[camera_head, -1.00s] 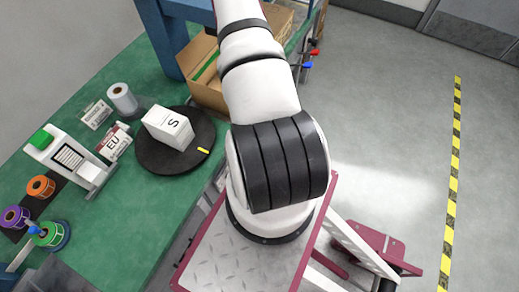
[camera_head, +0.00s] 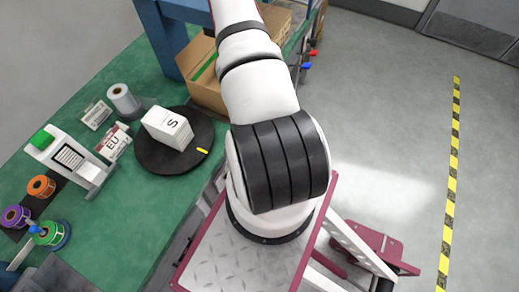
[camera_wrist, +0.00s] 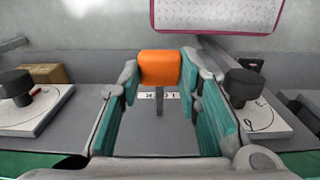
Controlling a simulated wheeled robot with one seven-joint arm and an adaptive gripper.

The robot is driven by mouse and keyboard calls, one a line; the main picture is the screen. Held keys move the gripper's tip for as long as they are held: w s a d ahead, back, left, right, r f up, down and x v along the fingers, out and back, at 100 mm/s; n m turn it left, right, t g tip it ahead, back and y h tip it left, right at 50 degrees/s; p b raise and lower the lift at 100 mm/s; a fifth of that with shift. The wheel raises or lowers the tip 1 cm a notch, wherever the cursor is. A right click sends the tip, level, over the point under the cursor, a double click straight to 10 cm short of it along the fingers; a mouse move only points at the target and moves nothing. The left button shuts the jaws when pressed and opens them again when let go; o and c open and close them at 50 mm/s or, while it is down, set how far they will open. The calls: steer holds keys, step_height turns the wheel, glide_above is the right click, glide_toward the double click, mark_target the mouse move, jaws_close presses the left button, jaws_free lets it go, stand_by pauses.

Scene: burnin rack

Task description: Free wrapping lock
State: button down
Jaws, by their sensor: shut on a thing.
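In the wrist view an orange block-shaped knob (camera_wrist: 160,68) stands on a thin grey stem above a grey surface, with a small white printed label (camera_wrist: 158,95) behind the stem. I take the orange knob to be the lock. My gripper (camera_wrist: 160,85) has its teal-padded fingers on both sides of the knob and is shut on it. The gripper is out of the head view, where my arm reaches away past the top edge.
Black knobs on white plates stand at left (camera_wrist: 15,85) and right (camera_wrist: 243,85) of the fingers. A cardboard box (camera_wrist: 45,73) sits at back left. In the head view, the green bench (camera_head: 105,215) holds a turntable (camera_head: 150,158), a white carton (camera_head: 168,127) and tape rolls (camera_head: 41,187).

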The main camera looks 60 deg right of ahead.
steer(key=shift+w+r, duration=0.2)
steer(key=c, duration=1.2)
jaws_free()
steer(key=shift+o, duration=0.2)
step_height(320, 180, up, 12)
